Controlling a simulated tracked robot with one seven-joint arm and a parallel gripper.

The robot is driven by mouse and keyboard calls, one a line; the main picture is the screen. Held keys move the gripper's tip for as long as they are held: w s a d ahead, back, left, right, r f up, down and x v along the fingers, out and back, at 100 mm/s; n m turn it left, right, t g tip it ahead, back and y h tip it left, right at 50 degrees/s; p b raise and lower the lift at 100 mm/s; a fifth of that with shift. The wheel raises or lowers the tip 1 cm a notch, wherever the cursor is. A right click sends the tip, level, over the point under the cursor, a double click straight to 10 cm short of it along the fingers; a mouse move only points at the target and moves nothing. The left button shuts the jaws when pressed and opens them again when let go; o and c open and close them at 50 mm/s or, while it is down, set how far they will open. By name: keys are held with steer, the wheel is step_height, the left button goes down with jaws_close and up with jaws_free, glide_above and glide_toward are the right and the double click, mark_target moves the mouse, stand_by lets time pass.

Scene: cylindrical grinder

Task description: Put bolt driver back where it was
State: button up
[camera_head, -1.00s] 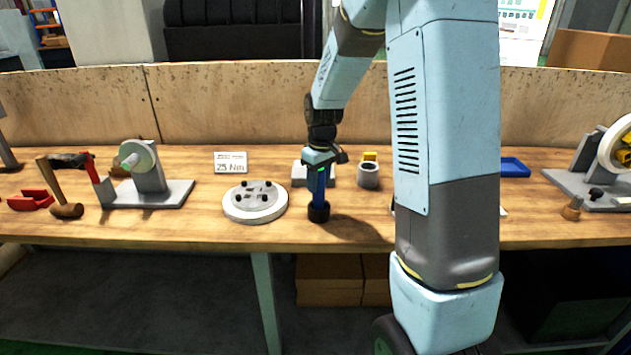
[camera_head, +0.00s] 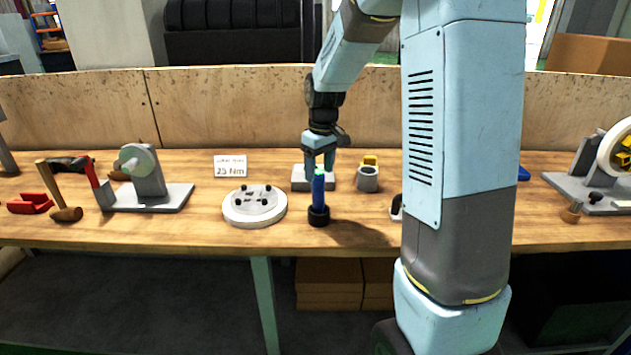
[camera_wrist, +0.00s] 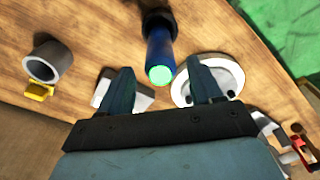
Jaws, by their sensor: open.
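The bolt driver (camera_head: 318,197) is a blue upright tool with a black round base. It stands on the wooden bench between the round white plate and the grey ring. In the wrist view the bolt driver (camera_wrist: 160,50) shows its green end, beyond and between the fingertips. My gripper (camera_head: 320,172) is open and empty, just above and behind the driver's top. Its two spread fingers also show in the wrist view (camera_wrist: 162,80). Whether the fingers touch the driver is unclear.
A round white plate (camera_head: 238,212) with several black bolts lies left of the driver. A grey ring (camera_head: 368,182) and a pale block (camera_head: 300,180) stand behind it. A "25 Nm" sign (camera_head: 230,166), a grey fixture (camera_head: 150,190) and a mallet (camera_head: 66,213) are further left.

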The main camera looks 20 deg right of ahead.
steer(key=r, duration=0.6)
steer(key=shift+s+d+r, duration=0.1)
steer(key=shift+s+r, duration=0.2)
steer(key=s+r+m+t, duration=0.2)
steer(key=s+r, duration=0.2)
steer(key=s, duration=0.9)
steer(key=s+a+r+m+t, duration=0.1)
steer(key=s+r+m+t, duration=0.1)
steer(key=s, duration=1.2)
steer(key=shift+s+r+m+t, duration=0.25)
steer(key=shift+r+m+t, duration=0.15)
steer(key=shift+r+m, duration=0.4)
steer(key=shift+a, duration=0.1)
